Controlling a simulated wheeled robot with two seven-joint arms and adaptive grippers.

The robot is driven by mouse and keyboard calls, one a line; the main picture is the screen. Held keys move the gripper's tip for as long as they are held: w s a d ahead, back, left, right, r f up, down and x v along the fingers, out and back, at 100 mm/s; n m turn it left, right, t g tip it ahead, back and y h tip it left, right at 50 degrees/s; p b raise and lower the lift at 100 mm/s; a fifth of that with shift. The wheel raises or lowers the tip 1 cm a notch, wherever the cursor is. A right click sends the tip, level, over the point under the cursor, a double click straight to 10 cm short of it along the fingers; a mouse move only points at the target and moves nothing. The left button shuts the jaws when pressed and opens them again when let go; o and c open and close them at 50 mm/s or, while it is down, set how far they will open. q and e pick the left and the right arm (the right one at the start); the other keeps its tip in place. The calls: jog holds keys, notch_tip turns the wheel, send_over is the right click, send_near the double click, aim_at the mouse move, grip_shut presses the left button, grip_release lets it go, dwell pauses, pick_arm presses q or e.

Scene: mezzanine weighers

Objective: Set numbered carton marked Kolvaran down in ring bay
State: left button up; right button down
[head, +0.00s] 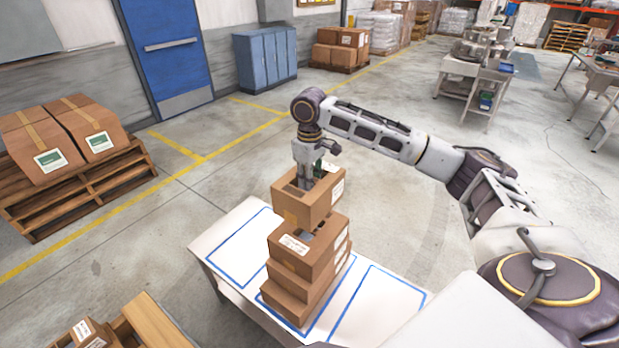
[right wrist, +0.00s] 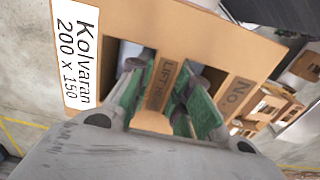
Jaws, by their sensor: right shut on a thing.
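A brown carton (head: 317,207) hangs in my right gripper (head: 308,184). In the right wrist view, its white label reads "Kolvaran 200 x 150" on the carton (right wrist: 205,30). The stack stands on a white table (head: 213,250) with blue-outlined bays. I cannot read which bay is the ring bay. My left gripper is not in view.
The bay left of the stack (head: 238,243) and the bay right of it (head: 378,300) look empty, though my arm covers part of the right side. A pallet (head: 105,186) with two cartons stands at left. More cartons (head: 88,333) lie at bottom left.

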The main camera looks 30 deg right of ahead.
jog(key=shift+f+b, duration=0.3)
jog(key=shift+f, duration=4.9)
jog(key=shift+f, duration=0.25)
jog(key=c, duration=1.2)
grip_release()
jog(key=shift+c, duration=0.2)
jog(key=shift+r, duration=0.1)
jog(key=shift+r, duration=5.9)
jog(key=shift+f, duration=0.1)
